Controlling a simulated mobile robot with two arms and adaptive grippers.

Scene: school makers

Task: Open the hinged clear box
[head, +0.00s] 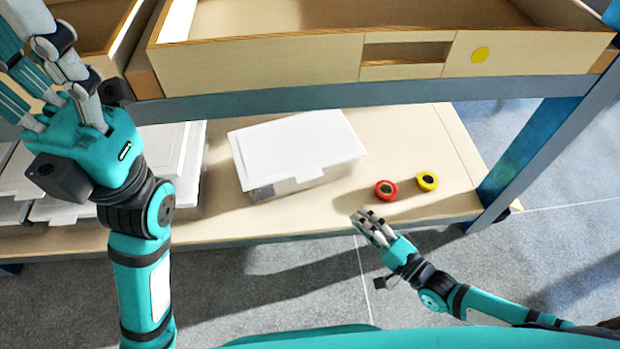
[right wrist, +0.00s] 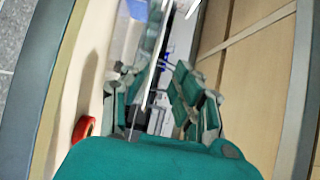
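The clear box (head: 296,155) with a white lid stands on the lower shelf, and its lid is down. It also shows in the right wrist view (right wrist: 128,40), partly hidden by my fingers. My right gripper (head: 366,222) is in front of the shelf's front edge, to the lower right of the box and apart from it.
A red tape roll (head: 385,190) and a yellow tape roll (head: 427,181) lie right of the box. White-lidded boxes (head: 165,160) stand left of it. A wooden drawer unit (head: 270,65) hangs above the shelf, and a blue post (head: 525,150) bounds the right end.

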